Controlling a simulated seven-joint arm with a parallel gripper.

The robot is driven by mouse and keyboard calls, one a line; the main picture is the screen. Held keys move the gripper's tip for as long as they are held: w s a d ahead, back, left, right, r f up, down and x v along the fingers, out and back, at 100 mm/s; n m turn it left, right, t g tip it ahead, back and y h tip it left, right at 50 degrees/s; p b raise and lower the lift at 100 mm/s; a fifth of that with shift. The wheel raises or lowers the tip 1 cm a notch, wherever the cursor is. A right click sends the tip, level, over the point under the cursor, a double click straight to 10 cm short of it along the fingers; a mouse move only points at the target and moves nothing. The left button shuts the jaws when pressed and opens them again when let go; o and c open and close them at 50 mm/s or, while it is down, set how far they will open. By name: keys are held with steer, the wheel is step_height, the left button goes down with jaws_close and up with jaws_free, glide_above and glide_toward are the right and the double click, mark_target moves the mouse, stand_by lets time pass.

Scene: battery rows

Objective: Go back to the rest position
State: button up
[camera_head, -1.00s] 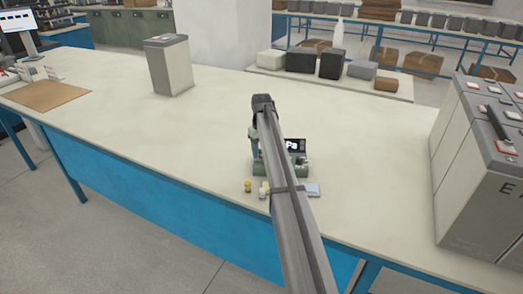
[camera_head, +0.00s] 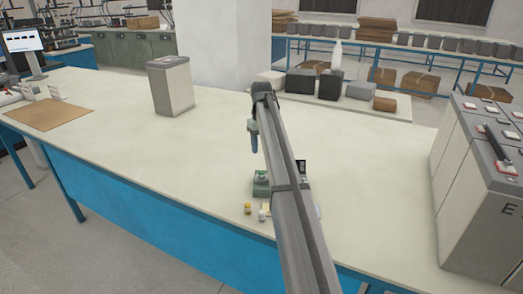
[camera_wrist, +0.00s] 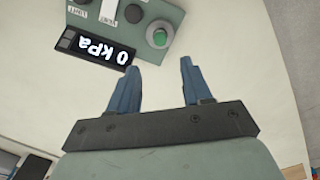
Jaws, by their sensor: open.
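My gripper (camera_head: 254,140) is raised above the white workbench (camera_head: 215,135) in the head view, with my arm reaching in from the bottom. In the wrist view its two blue fingers (camera_wrist: 154,92) are spread apart with nothing between them. A small green device (camera_head: 262,184) stands on the bench below and is partly hidden by my arm.
A grey battery block (camera_head: 172,86) stands at the back left. Large battery blocks (camera_head: 470,190) fill the right end. Small yellow (camera_head: 248,208) and white items lie near the front edge. Several dark and grey boxes (camera_head: 330,85) line the back. The middle left of the bench is clear.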

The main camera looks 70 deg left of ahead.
stand_by(0.6)
steer(key=s+d+f+t+h, duration=0.1)
steer(key=s+d+f, duration=0.9)
steer(key=d+f, duration=0.15)
steer(key=s+d+f+t+h, duration=0.1)
steer(key=s+d+f+h, duration=0.1)
steer(key=s+d+f, duration=0.95)
steer(key=w+d+f+g+h, duration=0.1)
steer(key=w+d+f, duration=2.6)
steer(key=d+f, duration=0.3)
steer(key=w+d+f+m+g, duration=0.1)
steer(key=w+d+f+m, duration=0.15)
steer(key=d, duration=0.75)
steer(key=w+d+f+m+g, duration=0.1)
steer(key=w+d+m+g, duration=0.2)
steer(key=d, duration=0.6)
steer(key=w+d+f+m, duration=0.2)
steer(key=d+m, duration=0.2)
steer(key=d, duration=0.6)
steer(key=s+d+m+g+y, duration=0.2)
steer(key=s+d+m, duration=0.3)
steer(key=d, duration=0.5)
steer(key=s+d+m+g+y, duration=0.1)
steer(key=s+d+m+y, duration=0.1)
steer(key=s+d+m, duration=0.4)
steer(key=s+d, duration=0.1)
steer(key=d, duration=0.4)
steer(key=shift+s+d+g, duration=0.25)
steer(key=shift+s+g, duration=0.05)
steer(key=shift+g, duration=0.1)
